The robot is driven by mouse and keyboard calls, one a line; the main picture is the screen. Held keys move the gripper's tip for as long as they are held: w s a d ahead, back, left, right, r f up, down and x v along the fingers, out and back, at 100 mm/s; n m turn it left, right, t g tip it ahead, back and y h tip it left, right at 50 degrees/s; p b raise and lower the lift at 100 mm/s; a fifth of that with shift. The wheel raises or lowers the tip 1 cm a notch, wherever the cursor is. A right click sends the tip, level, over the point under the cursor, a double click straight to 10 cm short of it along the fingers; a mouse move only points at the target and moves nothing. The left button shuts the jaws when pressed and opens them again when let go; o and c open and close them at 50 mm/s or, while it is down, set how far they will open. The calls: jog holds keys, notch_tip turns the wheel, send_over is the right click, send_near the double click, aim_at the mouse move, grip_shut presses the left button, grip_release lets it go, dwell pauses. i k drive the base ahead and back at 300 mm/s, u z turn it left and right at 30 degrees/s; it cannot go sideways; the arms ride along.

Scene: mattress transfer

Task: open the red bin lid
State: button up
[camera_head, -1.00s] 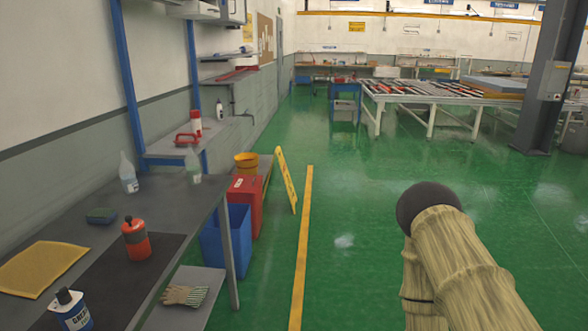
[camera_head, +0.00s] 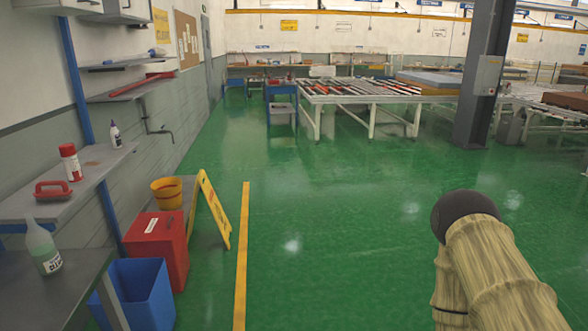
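The red bin (camera_head: 176,262) stands on the green floor at the lower left, with a red lid (camera_head: 155,231) on top that looks shut and bears a white label. It stands just behind a blue open bin and beside a yellow folding sign. My gripper is not visible. Only part of my covered arm (camera_head: 490,262) shows at the lower right, well away from the red bin with open floor between.
A blue bin (camera_head: 147,298) stands in front of the red one. A yellow sign (camera_head: 212,208) leans at its right, and a yellow bucket (camera_head: 167,192) is behind. A grey workbench (camera_head: 40,290) fills the lower left corner. The green floor to the right is clear.

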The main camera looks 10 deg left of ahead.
aim_at(160, 227)
jog(key=i, duration=1.65)
jog(key=u, duration=0.75)
jog(key=i, duration=1.5)
jog(key=u, duration=1.1)
jog(key=i, duration=0.65)
jog(key=u, duration=0.35)
